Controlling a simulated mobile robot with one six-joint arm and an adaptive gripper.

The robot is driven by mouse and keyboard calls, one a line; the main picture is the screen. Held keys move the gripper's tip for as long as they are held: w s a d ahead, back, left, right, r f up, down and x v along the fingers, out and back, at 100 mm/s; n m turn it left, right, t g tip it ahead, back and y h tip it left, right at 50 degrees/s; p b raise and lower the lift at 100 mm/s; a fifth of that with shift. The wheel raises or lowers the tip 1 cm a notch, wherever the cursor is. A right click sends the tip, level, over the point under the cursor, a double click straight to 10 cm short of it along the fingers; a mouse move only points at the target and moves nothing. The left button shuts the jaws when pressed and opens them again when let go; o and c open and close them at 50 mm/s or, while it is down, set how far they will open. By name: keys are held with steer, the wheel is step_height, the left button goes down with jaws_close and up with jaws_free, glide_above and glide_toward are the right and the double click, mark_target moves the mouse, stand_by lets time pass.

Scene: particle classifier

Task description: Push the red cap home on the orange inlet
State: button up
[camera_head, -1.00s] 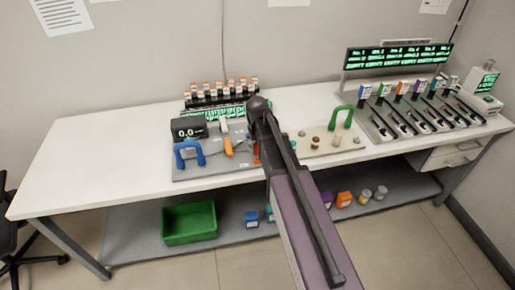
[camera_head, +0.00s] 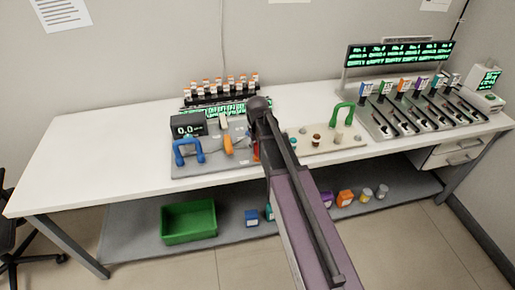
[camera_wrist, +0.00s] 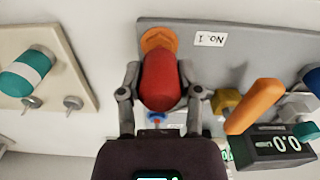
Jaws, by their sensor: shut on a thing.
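In the wrist view the red cap (camera_wrist: 162,80) sits between the two fingers of my gripper (camera_wrist: 160,88), which is shut on it. The orange inlet (camera_wrist: 157,38) is a ring on the grey plate (camera_wrist: 258,32), directly beyond the cap's far end, beside a "No.1" label. The cap's far end overlaps the inlet in this view; I cannot tell how deep it sits. In the head view my arm hides the inlet and most of the cap; only a sliver of red (camera_head: 256,151) shows beside my arm.
An orange handle (camera_wrist: 255,106) and a display reading 0.0 (camera_wrist: 272,148) stand close on the right in the wrist view. A beige board (camera_wrist: 75,50) with a teal-and-white piece lies left. In the head view a blue handle (camera_head: 188,150) stands left, a green handle (camera_head: 343,113) right.

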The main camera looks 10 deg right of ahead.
steer(key=shift+f+b, duration=0.9)
steer(key=shift+f, duration=0.05)
steer(key=o, duration=1.1)
steer(key=shift+r, duration=0.15)
step_height(320, 180, up, 9)
steer(key=p, duration=0.9)
stand_by(0.5)
steer(key=shift+m, duration=0.5)
steer(key=s, duration=1.6)
